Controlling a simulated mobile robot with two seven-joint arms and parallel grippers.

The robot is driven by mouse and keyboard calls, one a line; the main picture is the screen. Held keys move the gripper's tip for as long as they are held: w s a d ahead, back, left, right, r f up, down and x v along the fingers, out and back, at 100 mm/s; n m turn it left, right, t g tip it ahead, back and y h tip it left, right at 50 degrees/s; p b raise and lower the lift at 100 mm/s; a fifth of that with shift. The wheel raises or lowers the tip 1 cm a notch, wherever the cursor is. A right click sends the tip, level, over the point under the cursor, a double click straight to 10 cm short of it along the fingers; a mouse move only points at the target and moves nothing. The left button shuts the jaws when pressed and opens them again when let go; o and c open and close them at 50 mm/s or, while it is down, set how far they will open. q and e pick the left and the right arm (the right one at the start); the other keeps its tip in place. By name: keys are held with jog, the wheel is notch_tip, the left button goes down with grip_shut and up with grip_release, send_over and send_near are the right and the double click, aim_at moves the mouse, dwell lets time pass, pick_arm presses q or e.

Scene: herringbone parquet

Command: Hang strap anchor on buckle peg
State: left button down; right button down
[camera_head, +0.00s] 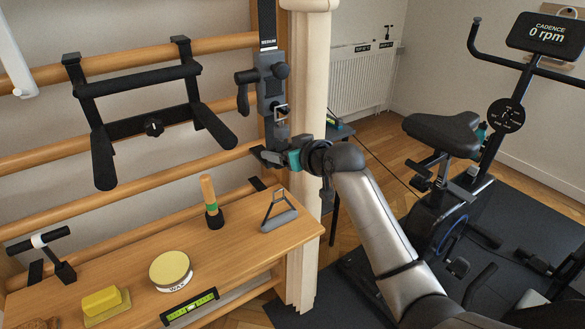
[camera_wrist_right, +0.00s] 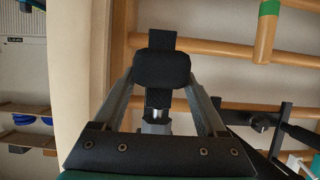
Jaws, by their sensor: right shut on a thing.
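A black strap with a white label (camera_head: 267,42) hangs down beside the pale post. Below it is a grey buckle body (camera_head: 270,88) with dark knobs at its sides. A metal loop (camera_head: 281,112) shows at its lower end, just above my right gripper (camera_head: 274,154). In the right wrist view, my right gripper (camera_wrist_right: 163,82) is shut on a black padded piece (camera_wrist_right: 162,68), which I take for the strap anchor. Whether the loop is around the peg or only in front of it cannot be told. My left gripper is not in view.
Wall bars carry a black dip frame (camera_head: 150,125) on the left. An exercise bike (camera_head: 440,132) stands right.

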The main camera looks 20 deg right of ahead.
jog(key=shift+f, duration=0.15)
grip_release()
dwell(0.5)
